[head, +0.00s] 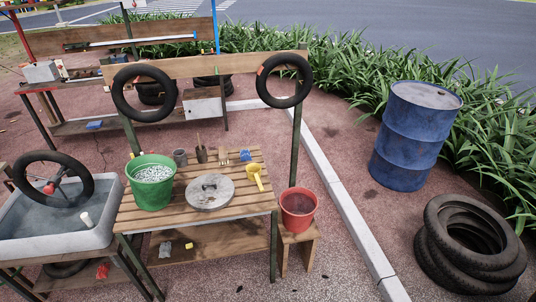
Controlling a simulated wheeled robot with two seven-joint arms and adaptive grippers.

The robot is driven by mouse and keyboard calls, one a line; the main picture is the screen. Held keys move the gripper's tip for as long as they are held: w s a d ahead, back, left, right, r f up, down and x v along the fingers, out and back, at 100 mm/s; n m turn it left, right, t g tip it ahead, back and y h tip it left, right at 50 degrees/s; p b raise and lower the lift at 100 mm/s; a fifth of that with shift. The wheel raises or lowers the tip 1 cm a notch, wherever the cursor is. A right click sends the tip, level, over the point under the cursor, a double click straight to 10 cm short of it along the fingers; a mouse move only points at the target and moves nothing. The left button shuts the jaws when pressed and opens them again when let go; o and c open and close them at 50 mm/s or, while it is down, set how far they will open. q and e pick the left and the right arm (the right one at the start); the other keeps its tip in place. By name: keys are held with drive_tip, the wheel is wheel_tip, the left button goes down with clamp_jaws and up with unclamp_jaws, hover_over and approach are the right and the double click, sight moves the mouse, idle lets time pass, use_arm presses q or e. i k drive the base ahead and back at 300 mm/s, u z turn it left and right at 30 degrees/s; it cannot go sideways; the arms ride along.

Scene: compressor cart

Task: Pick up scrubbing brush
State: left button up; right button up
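I cannot surely pick out the scrubbing brush. A small blue object (246,155), possibly the brush, lies near the back right of the slatted wooden table (155,222); it is too small to tell. Another blue object (94,124) lies on the low shelf of the bench behind. Neither of my grippers is in view.
The table also holds a green bucket (152,186) of pale contents, a round grey lid (209,191), a yellow scoop (255,176) and small cups (181,156). A red bucket (298,208) stands right. A water basin (50,240) is left; a blue barrel (415,135) stands farther right.

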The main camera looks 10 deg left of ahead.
sight(222, 152)
drive_tip(key=z, duration=1.45)
drive_tip(key=i, duration=1.45)
drive_tip(key=u, duration=3.3)
